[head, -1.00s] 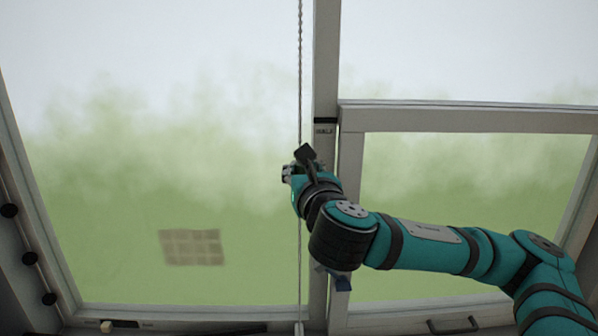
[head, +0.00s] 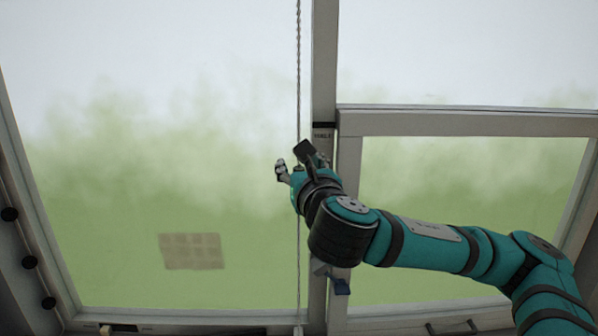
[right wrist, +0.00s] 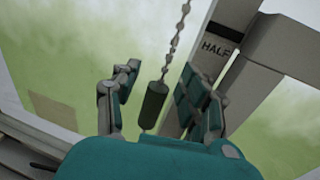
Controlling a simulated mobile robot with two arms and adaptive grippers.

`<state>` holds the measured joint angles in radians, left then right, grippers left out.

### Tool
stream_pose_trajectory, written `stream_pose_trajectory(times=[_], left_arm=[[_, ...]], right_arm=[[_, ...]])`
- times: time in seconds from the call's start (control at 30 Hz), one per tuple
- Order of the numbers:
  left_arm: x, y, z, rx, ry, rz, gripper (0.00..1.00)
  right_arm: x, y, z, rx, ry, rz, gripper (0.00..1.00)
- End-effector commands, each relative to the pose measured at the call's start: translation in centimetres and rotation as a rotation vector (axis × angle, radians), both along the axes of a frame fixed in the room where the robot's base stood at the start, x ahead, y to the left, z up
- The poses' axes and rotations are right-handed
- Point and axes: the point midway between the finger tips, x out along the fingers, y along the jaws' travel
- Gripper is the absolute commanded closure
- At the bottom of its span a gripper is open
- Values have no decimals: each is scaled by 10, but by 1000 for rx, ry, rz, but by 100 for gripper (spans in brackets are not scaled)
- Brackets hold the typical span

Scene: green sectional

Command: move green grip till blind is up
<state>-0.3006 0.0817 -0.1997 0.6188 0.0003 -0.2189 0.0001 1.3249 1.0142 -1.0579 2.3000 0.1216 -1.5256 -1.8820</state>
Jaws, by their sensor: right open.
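The green grip (right wrist: 154,105) is a dark green cylinder on a beaded chain (right wrist: 174,45) in the right wrist view. My right gripper (right wrist: 160,88) is open, with one finger on each side of the grip and visible gaps between. In the head view my right gripper (head: 292,160) is at the chain (head: 298,75), beside the window's middle post, and largely hides the grip. A thin cord runs on down below it. I cannot make out a blind edge on the glass. My left gripper is not in view.
The middle post (head: 325,60) bears a dark mark; its label reads "HALF" (right wrist: 216,48) in the wrist view. A framed sash (head: 470,121) is on the right. A tan patterned patch (head: 191,251) shows lower left. The space left of the chain is clear.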

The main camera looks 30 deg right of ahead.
Motion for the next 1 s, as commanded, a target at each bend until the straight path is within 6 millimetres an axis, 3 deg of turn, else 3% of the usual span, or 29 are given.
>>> stream_pose_trajectory(times=[0.2,0.43,0.6,1.0], left_arm=[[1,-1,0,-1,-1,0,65],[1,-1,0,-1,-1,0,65],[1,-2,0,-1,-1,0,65],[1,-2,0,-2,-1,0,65]], right_arm=[[0,0,44,2,-7,1,56],[0,0,80,2,-5,0,56],[0,0,90,0,-2,2,56],[0,0,90,0,-1,1,56]])
